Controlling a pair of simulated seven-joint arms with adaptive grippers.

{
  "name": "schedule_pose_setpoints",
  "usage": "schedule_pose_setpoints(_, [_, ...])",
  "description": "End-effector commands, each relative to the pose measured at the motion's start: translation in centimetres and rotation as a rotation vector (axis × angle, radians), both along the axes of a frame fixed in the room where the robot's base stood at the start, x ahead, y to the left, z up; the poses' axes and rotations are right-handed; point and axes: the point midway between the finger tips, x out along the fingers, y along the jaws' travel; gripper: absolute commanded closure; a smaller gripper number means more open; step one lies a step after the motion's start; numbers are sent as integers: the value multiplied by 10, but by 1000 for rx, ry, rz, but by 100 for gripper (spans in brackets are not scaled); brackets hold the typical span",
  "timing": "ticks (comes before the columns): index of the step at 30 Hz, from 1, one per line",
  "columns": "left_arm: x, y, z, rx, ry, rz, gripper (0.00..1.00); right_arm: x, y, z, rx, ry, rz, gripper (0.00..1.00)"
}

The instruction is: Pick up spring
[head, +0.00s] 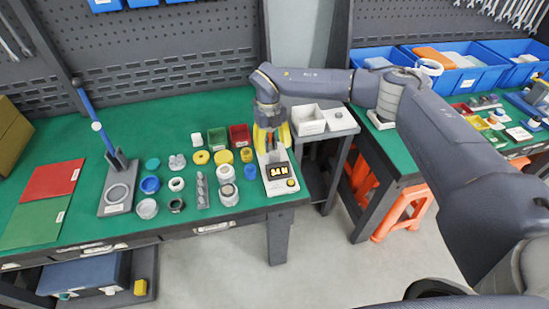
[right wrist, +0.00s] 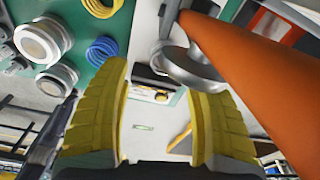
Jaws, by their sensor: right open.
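A blue coiled ring (head: 249,171), which looks like a coil spring, stands on the green bench just left of the white tester. A yellow coiled one (head: 246,155) stands behind it. In the right wrist view the blue coil (right wrist: 103,50) and the yellow coil (right wrist: 108,20) show at upper left, outside my fingers. I cannot tell which one the task means. My right gripper (head: 268,140) is over the back of the white tester (head: 281,180), open and empty. Its yellow fingers (right wrist: 158,115) stand apart with nothing between them. My left gripper is not in view.
An orange handle (right wrist: 235,65) and a grey round plate (right wrist: 190,64) are close to my right finger. Caps and rings, a green bin (head: 217,139), a red bin (head: 240,135) and a blue-lever press (head: 118,185) stand left. White boxes (head: 307,119) are at right.

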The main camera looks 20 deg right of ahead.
Motion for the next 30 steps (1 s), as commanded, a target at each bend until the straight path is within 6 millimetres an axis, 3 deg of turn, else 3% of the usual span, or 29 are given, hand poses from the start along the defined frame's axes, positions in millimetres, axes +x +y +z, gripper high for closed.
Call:
schedule_pose_setpoints(8, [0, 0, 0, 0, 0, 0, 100, 0, -1, -9, 0, 0, 0, 38])
schedule_pose_setpoints(21, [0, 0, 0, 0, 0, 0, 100, -3, -6, -54, 1, 1, 0, 38])
schedule_pose_setpoints(28, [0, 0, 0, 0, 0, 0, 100, -3, -7, -55, 0, 0, 0, 38])
schedule_pose_setpoints(30, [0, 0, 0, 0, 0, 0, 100, -3, -7, -55, 0, 0, 0, 44])
